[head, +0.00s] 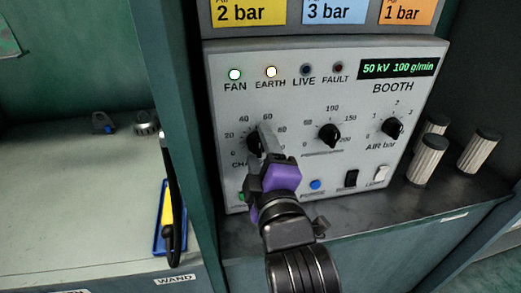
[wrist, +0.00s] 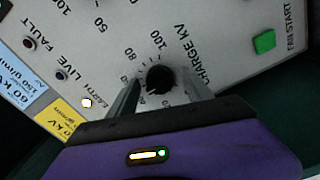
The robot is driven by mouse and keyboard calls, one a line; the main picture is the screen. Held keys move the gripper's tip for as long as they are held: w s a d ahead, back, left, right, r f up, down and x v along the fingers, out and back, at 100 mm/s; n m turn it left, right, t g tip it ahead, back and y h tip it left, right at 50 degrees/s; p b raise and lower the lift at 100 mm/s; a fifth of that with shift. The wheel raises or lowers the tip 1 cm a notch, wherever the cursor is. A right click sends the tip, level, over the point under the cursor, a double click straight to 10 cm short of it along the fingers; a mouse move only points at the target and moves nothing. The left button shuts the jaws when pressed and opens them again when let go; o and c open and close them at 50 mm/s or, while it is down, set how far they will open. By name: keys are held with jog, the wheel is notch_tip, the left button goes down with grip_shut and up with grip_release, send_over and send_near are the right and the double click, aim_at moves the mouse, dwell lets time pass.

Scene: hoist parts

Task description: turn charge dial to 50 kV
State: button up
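The charge dial (head: 253,145) is a black knob at the lower left of the grey booth panel (head: 300,105), partly hidden by my gripper in the head view. In the wrist view the charge dial (wrist: 159,79) sits between the two grey fingers of my purple gripper (wrist: 158,88). Gaps show between fingers and knob, so the gripper looks open around it. In the head view my gripper (head: 265,143) reaches up to the panel. The green display (head: 398,68) reads 50 kV 100 g/min. The dial's pointer is not clear.
Two more black dials, a middle one (head: 329,135) and the air dial (head: 393,128), stand to the right. A black switch (head: 351,178) and blue button (head: 315,184) sit below. Ribbed cylinders (head: 427,160) stand on the shelf at right. FAN and EARTH lamps are lit.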

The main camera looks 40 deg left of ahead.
jog(key=v, duration=0.8)
dwell(0.6)
